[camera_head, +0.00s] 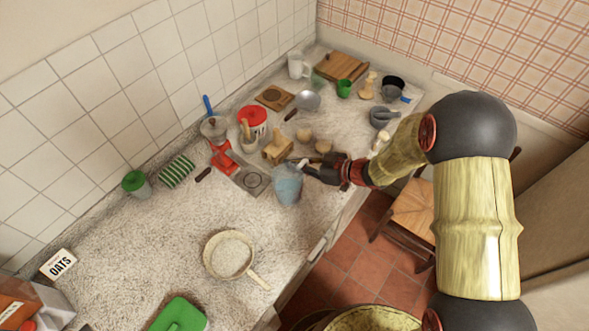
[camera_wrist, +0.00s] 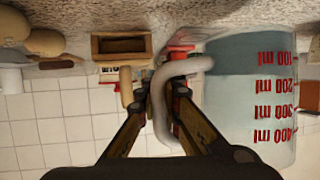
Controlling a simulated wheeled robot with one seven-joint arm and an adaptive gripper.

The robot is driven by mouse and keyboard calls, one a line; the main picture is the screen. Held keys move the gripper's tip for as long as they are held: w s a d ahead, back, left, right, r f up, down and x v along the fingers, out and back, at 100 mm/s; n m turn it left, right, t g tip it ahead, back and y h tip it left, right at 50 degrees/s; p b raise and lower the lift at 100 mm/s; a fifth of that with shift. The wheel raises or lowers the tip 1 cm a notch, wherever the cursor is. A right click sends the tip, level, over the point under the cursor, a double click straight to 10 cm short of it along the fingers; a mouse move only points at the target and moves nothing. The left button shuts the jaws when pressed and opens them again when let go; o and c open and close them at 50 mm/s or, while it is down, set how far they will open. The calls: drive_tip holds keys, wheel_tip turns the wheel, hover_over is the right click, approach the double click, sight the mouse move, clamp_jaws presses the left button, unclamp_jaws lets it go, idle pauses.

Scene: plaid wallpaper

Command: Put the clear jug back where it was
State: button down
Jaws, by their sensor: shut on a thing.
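The clear jug (camera_head: 287,186) has a bluish tint and is near the front edge of the counter. In the wrist view, which is upside down, the jug (camera_wrist: 240,95) shows red millilitre marks and a pale curved handle (camera_wrist: 160,105). My gripper (camera_head: 308,171) comes in from the right and is shut on the handle. Its fingers (camera_wrist: 160,88) lie on either side of the handle in the wrist view. The jug looks upright. I cannot tell whether its base touches the counter.
A dark square plate (camera_head: 252,181) lies left of the jug, with a wooden box (camera_head: 277,152) behind it. A red kitchen scale (camera_head: 222,160) and a red-lidded tub (camera_head: 252,120) stand farther back. A pale pan (camera_head: 229,254) lies in front. Speckled counter (camera_head: 160,235) left of it is clear.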

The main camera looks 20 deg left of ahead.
drive_tip(key=shift+w+f, duration=0.3)
drive_tip(key=shift+w+f+b, duration=0.1)
drive_tip(key=shift+f+b, duration=0.35)
drive_tip(key=shift+f, duration=1.2)
drive_tip(key=shift+f, duration=0.15)
drive_tip(key=c, duration=2)
unclamp_jaws()
drive_tip(key=shift+o, duration=0.2)
drive_tip(key=shift+d+r, duration=0.15)
drive_tip(key=shift+r, duration=0.1)
drive_tip(key=p+v, duration=0.2)
drive_tip(key=v, duration=0.9)
drive_tip(key=shift+d+r, duration=0.15)
drive_tip(key=shift+d, duration=0.15)
